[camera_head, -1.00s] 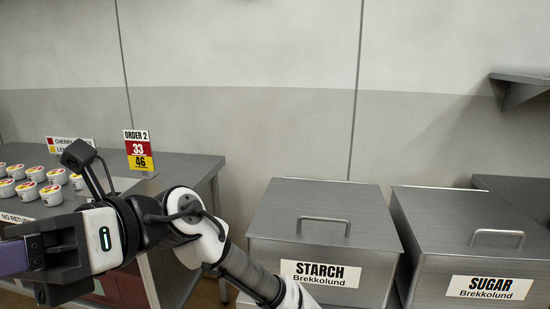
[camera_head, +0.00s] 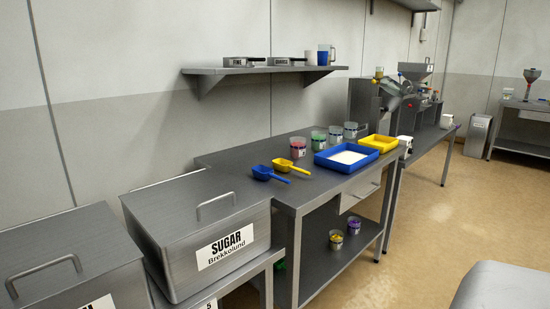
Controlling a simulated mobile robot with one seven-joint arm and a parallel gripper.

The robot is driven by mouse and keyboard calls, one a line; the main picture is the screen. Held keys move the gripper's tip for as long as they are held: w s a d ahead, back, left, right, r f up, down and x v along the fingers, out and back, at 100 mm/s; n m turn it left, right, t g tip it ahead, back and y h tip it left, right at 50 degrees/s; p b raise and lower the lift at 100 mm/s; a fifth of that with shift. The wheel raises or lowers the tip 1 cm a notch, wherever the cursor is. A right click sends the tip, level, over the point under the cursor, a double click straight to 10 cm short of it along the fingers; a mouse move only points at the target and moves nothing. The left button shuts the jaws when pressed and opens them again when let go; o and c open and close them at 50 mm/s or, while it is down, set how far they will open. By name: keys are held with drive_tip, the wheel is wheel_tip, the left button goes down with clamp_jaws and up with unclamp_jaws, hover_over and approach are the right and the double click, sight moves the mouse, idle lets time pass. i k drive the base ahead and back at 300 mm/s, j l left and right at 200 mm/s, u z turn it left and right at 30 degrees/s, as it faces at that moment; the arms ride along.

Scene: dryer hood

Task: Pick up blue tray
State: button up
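The blue tray (camera_head: 347,168) lies on the metal worktable (camera_head: 226,159) in the middle of the head view. It is rectangular, with a raised rim and a white layer inside. A yellow tray (camera_head: 378,143) lies right behind it, close to its far right side. My gripper is outside the head view, so its fingers are hidden.
A blue scoop (camera_head: 265,174), a yellow scoop (camera_head: 283,164) and several jars (camera_head: 335,135) stand left of and behind the tray. The sugar bin (camera_head: 200,225) is at the front left. A wall shelf (camera_head: 265,70) hangs above. Tan floor (camera_head: 410,225) is clear on the right.

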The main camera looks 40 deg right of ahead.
sight(346, 158)
drive_tip(key=z, duration=1.8)
drive_tip(key=i+l+u, duration=0.4)
drive_tip(key=i+l, duration=0.2)
drive_tip(key=i, duration=0.15)
drive_tip(key=i+l+u, duration=0.35)
drive_tip(key=i+l, duration=0.35)
drive_tip(key=i, duration=0.55)
drive_tip(key=i+l, duration=0.15)
drive_tip(key=i, duration=0.35)
